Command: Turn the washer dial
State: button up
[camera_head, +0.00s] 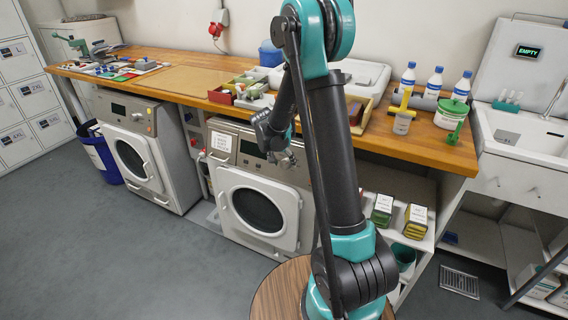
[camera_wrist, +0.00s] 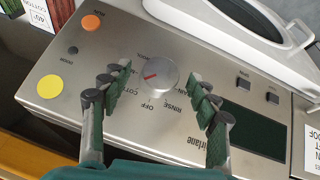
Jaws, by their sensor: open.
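The washer dial (camera_wrist: 158,75) is a round silver knob with a red pointer mark on the grey control panel in the wrist view. Printed words such as OFF and RINSE ring it. My gripper (camera_wrist: 157,92) is open, with one finger to the left and one to the right of the dial. I cannot tell whether either finger touches it. In the head view, my gripper (camera_head: 286,158) is in front of the panel of the right washer (camera_head: 226,170); my arm hides part of that machine, and the dial cannot be made out there.
The panel also has an orange button (camera_wrist: 91,22), a yellow button (camera_wrist: 51,87) and a dark display (camera_wrist: 249,132). The wooden counter (camera_head: 185,79) overhangs the washers. A second washer (camera_head: 146,150) stands at the left. The grey floor (camera_head: 130,255) in front is clear.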

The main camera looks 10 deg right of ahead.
jog(key=shift+d+f, duration=0.1)
jog(key=shift+f, duration=0.15)
jog(key=shift+c, duration=0.5)
jog(key=c, duration=1.1)
jog(key=shift+o, duration=0.2)
jog(key=shift+w, duration=0.1)
jog(key=n+h, duration=0.1)
jog(key=n+g+h, duration=0.1)
jog(key=h, duration=0.1)
jog(key=shift+w+a+f+n+g+h, duration=0.2)
jog(key=shift+a+n+g+h, duration=0.1)
jog(key=shift+a+n, duration=0.1)
jog(key=shift+n+g+h, duration=0.4)
jog(key=shift+n+h, duration=0.5)
jog(key=shift+h, duration=0.3)
jog(key=shift+a, duration=0.1)
